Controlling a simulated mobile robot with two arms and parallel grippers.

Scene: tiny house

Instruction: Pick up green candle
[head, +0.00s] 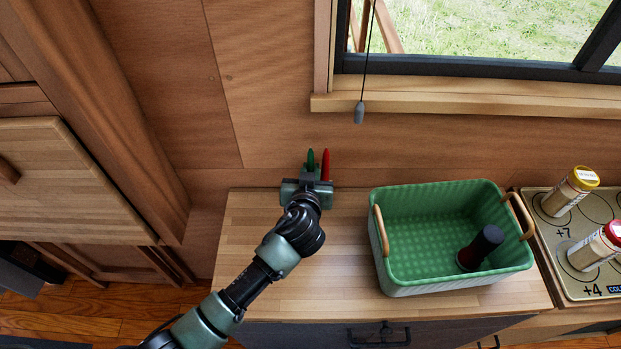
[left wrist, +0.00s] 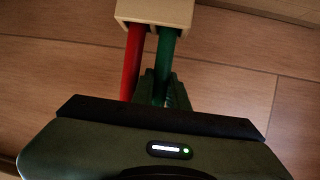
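The green candle (head: 311,157) stands beside the red candle (head: 326,160) near the wall at the back of the wooden counter. In the left wrist view, the green candle (left wrist: 166,52) and the red candle (left wrist: 132,58) run side by side from a pale wooden holder (left wrist: 155,12). My left gripper (head: 312,172) is at the candles. In the left wrist view, its narrow fingers (left wrist: 162,88) are close together on both sides of the green candle and look shut on it. The red candle is outside the fingers. The holder is hidden behind my gripper in the head view. My right gripper is out of view.
A green basket (head: 400,283) with wooden handles stands on the counter to the right, with a dark bottle (head: 481,247) in it. Two jars (head: 570,191) stand on a patterned board (head: 545,235) farther right. A cord weight (head: 359,112) hangs by the window. The counter's left front is clear.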

